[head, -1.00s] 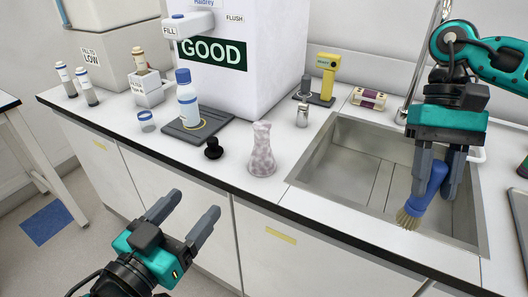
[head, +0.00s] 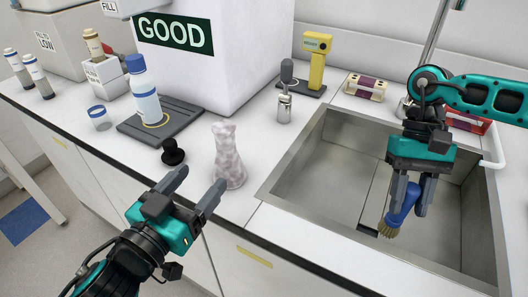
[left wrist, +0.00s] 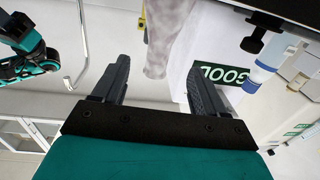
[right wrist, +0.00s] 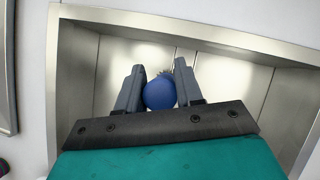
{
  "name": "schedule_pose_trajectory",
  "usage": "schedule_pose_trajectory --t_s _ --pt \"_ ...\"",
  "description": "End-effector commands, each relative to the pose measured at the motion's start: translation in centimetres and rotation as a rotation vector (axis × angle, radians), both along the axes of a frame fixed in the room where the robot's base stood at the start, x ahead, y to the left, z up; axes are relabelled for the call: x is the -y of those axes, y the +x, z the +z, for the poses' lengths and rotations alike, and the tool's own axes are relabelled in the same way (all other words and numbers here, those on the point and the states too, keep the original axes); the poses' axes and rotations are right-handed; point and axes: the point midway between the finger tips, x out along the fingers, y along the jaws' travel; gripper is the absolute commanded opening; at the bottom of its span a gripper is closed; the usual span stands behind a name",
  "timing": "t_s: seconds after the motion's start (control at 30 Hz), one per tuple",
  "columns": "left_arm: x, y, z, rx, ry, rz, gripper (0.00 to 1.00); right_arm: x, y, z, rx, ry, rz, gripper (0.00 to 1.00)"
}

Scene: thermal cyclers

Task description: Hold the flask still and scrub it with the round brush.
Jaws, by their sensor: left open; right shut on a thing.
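The flask (head: 229,160), pale and mottled with a narrow neck, stands upright on the counter left of the sink; it also shows in the left wrist view (left wrist: 160,35) between and beyond the fingers. My left gripper (head: 200,184) is open and empty, in front of the flask at the counter's front edge, apart from it. My right gripper (head: 410,200) is shut on the round brush (head: 401,212), with a blue handle and tan bristles pointing down, above the sink. In the right wrist view the brush's blue end (right wrist: 160,93) sits between the fingers.
The steel sink (head: 330,180) lies right of the flask. A black stopper (head: 173,152) stands left of the flask. A blue-capped bottle (head: 145,95) stands on a dark pad (head: 190,115) behind.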

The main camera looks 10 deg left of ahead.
Motion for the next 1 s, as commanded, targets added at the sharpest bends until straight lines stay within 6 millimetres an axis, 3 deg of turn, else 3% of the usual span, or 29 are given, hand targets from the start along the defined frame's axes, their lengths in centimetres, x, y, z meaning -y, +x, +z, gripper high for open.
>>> schedule_pose_trajectory --t_s 0.6,1.0 --pt "2.3 8.2 0.1 0.001 0.001 0.000 0.72 0.0 0.0 1.3 0.000 0.000 0.000 0.00" --pt "2.7 9.4 0.0 0.000 0.000 0.000 0.72 0.0 0.0 1.3 0.000 0.000 0.000 0.00"
